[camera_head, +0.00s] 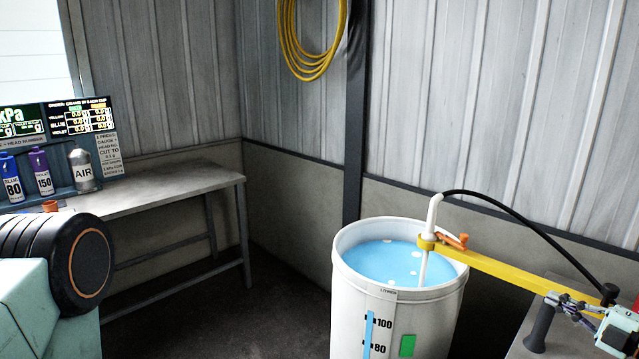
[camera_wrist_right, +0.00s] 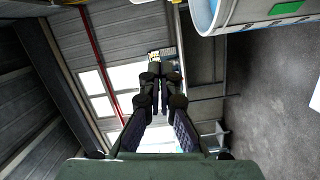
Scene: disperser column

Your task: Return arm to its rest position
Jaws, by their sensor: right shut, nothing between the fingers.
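My right gripper (camera_head: 556,299) is at the right edge of the head view, with its fingers pointing left. It sits close to the right end of the yellow bar (camera_head: 500,268); whether they touch I cannot tell. In the right wrist view the gripper (camera_wrist_right: 163,72) has its fingers together, with nothing between them. The white barrel (camera_head: 345,290) stands left of this gripper and shows at the top right of the wrist view (camera_wrist_right: 205,14). My left gripper is not in view.
The yellow bar reaches over the barrel's blue liquid to a white pipe (camera_head: 433,215) with a black hose (camera_head: 530,217). A grey bench (camera_head: 165,188) stands at left with bottles (camera_head: 43,172) and screens (camera_head: 82,117). Floor is clear between bench and barrel.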

